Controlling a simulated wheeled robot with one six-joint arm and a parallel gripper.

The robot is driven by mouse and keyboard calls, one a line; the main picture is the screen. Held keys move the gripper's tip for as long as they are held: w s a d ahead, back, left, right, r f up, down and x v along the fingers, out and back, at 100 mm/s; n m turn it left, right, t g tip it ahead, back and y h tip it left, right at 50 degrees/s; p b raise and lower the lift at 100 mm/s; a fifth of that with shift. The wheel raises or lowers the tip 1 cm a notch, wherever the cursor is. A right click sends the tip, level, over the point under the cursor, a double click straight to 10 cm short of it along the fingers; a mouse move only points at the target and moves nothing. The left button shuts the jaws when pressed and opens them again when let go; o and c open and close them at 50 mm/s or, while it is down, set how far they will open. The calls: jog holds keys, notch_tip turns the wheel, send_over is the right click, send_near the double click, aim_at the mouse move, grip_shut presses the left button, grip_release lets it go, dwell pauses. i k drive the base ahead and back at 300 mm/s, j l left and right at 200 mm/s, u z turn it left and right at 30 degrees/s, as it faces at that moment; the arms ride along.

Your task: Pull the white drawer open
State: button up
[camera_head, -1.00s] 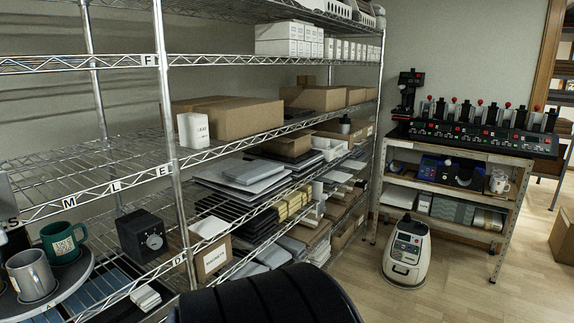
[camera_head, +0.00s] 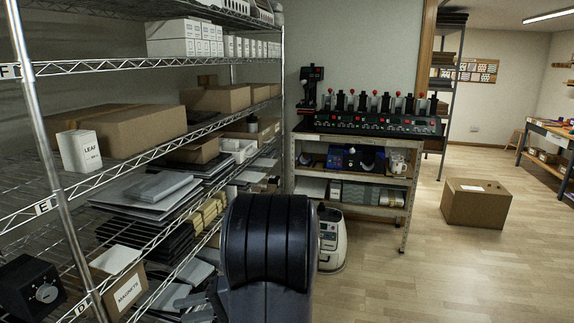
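No white drawer can be made out in this view. My gripper is not in view. A dark, ribbed, rounded part at the bottom centre looks like part of my own arm, and it hides the floor and part of the shelving behind it.
A wire shelving rack (camera_head: 60,205) fills the left, with cardboard boxes (camera_head: 115,130) and a box labelled MAGNETS (camera_head: 127,288). A bench (camera_head: 352,138) with a row of presses (camera_head: 375,122) stands ahead. A white-and-dark machine (camera_head: 331,240) and a cardboard box (camera_head: 477,203) stand on the floor. Open floor (camera_head: 440,275) lies right.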

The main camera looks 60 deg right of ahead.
aim_at(249, 148)
jog(key=i+l+z, duration=0.2)
jog(key=l, duration=0.35)
jog(key=i+l+z, duration=0.25)
jog(key=i+l, duration=0.2)
jog(key=i+l+z, duration=0.2)
jog(key=i+l, duration=0.2)
jog(key=l, duration=0.15)
jog(key=i+l+z, duration=0.1)
jog(key=i+l, duration=1.45)
jog(key=l, duration=0.15)
